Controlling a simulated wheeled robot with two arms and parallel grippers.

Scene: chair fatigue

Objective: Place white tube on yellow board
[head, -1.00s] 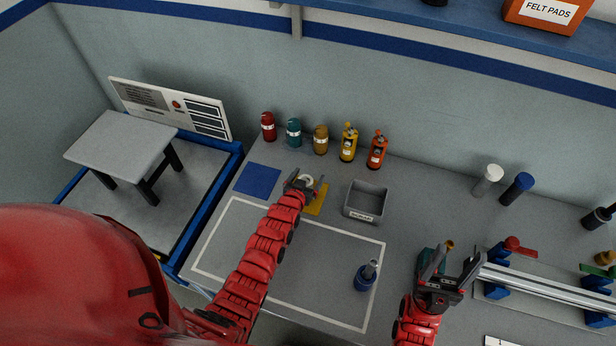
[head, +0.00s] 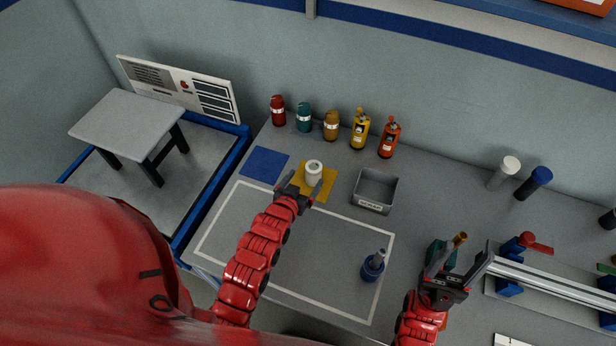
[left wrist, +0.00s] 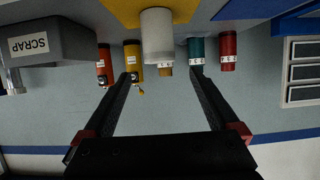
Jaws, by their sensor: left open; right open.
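The white tube (head: 314,169) stands upright on the yellow board (head: 325,190), towards its back part. In the left wrist view the white tube (left wrist: 157,38) is just beyond my fingertips, with the yellow board (left wrist: 122,12) at its base. My left gripper (head: 304,184) is open and empty, a little in front of the tube, and its fingers appear clear of it. My right gripper (head: 459,260) is open at the right, away from the board, near a teal object with an orange-brown top (head: 460,240).
A blue square (head: 264,164) lies left of the yellow board, and a grey scrap bin (head: 375,192) stands right of it. Several coloured bottles (head: 331,125) line the back. A dark blue pot (head: 373,266) stands near the outlined area's right edge. White-capped (head: 505,172) and blue-capped (head: 535,183) cylinders stand right.

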